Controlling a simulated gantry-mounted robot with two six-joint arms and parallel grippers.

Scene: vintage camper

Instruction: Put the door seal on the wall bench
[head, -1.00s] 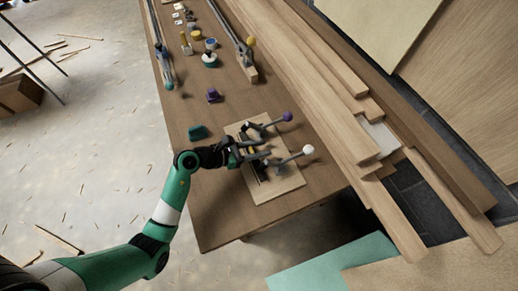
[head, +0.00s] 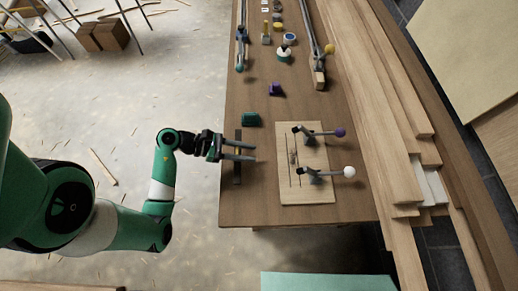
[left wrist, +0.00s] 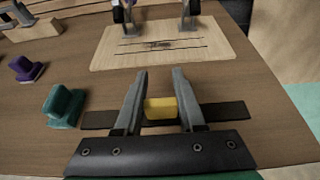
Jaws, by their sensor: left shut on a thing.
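The door seal looks like a dark flat strip (head: 237,172) with a yellow block (left wrist: 159,108) at its middle. My left gripper (head: 252,151) is shut on the yellow block, one finger on each side in the left wrist view. The strip (left wrist: 225,112) lies crosswise there, beside the pale clamp board. I cannot tell whether it touches the bench top or hangs just above it. The wall bench (head: 285,218) is a long brown wooden top under the strip and board. My right gripper is not in view.
The clamp board (head: 318,191) carries two toggle clamps, one purple-tipped (head: 339,132), one white-tipped (head: 348,172). A teal block (head: 250,119) and purple block (head: 275,90) stand behind the strip. Long planks (head: 375,95) line the right. The bench's front left corner is bare.

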